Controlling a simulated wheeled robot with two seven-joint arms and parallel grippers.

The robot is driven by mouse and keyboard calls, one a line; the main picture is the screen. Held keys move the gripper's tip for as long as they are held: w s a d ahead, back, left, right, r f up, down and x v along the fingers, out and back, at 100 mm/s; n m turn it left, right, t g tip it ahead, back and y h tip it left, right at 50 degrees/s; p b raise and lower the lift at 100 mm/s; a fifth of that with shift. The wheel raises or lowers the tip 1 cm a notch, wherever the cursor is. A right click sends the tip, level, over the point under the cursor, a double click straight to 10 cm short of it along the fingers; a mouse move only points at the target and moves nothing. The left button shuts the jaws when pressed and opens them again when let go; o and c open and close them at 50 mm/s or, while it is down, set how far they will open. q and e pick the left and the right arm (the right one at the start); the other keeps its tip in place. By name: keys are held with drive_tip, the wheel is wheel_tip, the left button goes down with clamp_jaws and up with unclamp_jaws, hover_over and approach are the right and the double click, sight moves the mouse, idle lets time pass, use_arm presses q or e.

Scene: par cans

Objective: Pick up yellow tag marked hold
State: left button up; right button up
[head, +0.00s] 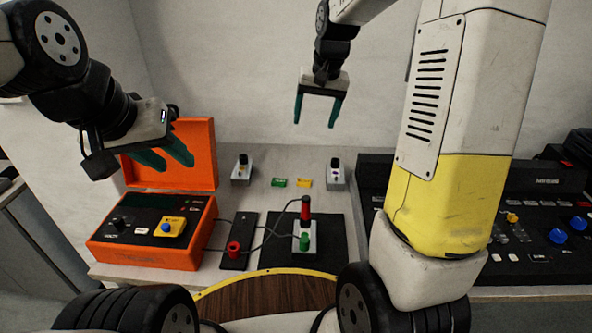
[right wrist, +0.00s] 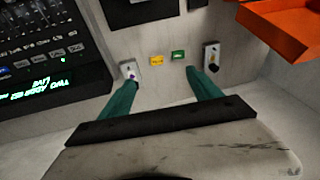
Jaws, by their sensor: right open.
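The yellow tag (head: 304,183) lies flat on the pale table towards the back, just right of a green tag (head: 278,182). In the right wrist view the yellow tag (right wrist: 156,60) lies beyond and between my fingertips, beside the green tag (right wrist: 178,55); its lettering is too small to read surely. My right gripper (head: 317,110) is open and empty, pointing down, high above the back of the table; it also shows in the right wrist view (right wrist: 160,80). My left gripper (head: 176,163) has its teal fingers apart and empty, in front of the orange case's lid.
Small switch boxes stand left (head: 242,170) and right (head: 336,174) of the tags. The wall is close behind.

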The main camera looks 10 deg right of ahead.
drive_tip(key=w+f+m+g, duration=0.1)
drive_tip(key=w+f+g, duration=0.1)
drive_tip(key=w+f, duration=0.95)
drive_tip(key=h, duration=0.1)
hover_over(304, 180)
drive_tip(key=shift+g, duration=0.4)
wheel_tip(304, 180, down, 13)
drive_tip(key=shift+s+d+r, duration=0.15)
drive_tip(key=shift+r, duration=0.05)
wheel_tip(304, 180, down, 6)
drive_tip(key=shift+r, duration=0.15)
drive_tip(key=c, duration=1.4)
drive_tip(key=shift+r, duration=0.2)
